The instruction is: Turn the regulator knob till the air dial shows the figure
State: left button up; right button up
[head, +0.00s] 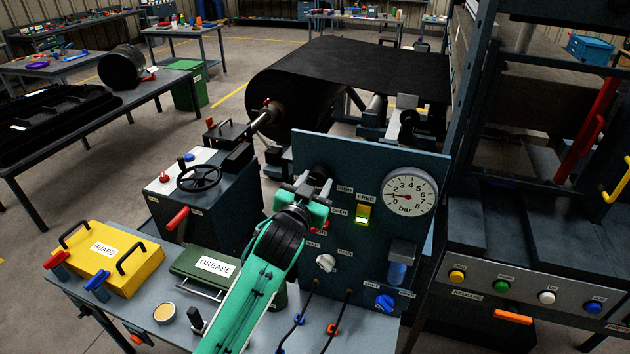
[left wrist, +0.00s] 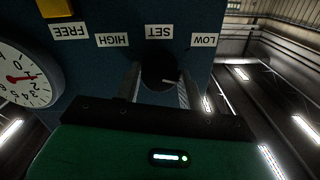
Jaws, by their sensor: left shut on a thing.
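The black round regulator knob (left wrist: 158,68) sits on the blue panel below the SET, LOW and HIGH labels in the left wrist view, a pale mark on its face. In the head view the knob (head: 320,171) is partly hidden by my gripper. My left gripper (head: 311,186) is shut on it, and the left wrist view shows one finger on each side (left wrist: 157,86). The air dial (head: 408,194), white and marked bar, has its red needle pointing left, near 1. The dial is upside down and cut off in the left wrist view (left wrist: 22,80). My right gripper is not in view.
On the panel (head: 440,165) are a lit switch (head: 363,214) under FREE, a white knob (head: 326,263) and a blue knob (head: 385,302). The bench holds a yellow GUARD box (head: 127,270) and a green GREASE box (head: 190,272). A button console (head: 530,290) stands right.

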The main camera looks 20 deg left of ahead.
pick_arm(q)
jog(key=m+p, duration=0.2)
jog(key=m, duration=0.2)
jog(key=shift+m, duration=0.4)
dwell(0.4)
jog(key=o, duration=1)
jog(key=shift+c, duration=0.2)
jog(key=shift+s+f, duration=0.1)
jog(key=shift+s, duration=0.2)
jog(key=s+b, duration=0.4)
jog(key=s, duration=0.9)
jog(key=shift+a+b, duration=0.3)
jog(key=shift+b, duration=0.1)
